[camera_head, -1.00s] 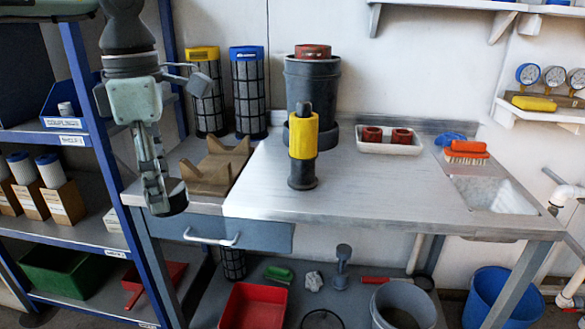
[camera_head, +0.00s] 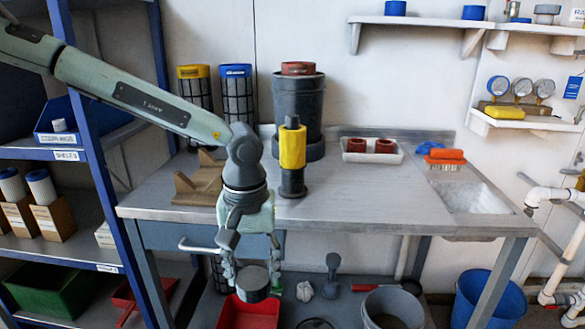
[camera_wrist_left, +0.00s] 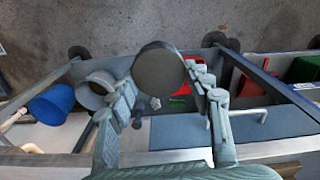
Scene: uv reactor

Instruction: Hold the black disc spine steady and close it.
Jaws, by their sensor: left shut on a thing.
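My left gripper (camera_head: 243,277) is shut on a dark round disc (camera_head: 252,284) and holds it in the air in front of the table's drawer. In the left wrist view the disc (camera_wrist_left: 158,76) sits between the two fingers, its flat dark face toward the camera. The right gripper is not in view. A black upright piece with a yellow sleeve (camera_head: 292,146) stands on the table, apart from the gripper. I cannot tell which part the task calls the spine.
The steel table (camera_head: 350,200) has free room right of the yellow-sleeved piece. A brown wooden cradle (camera_head: 196,187) lies left. A red bin (camera_head: 235,313) is on the lower shelf.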

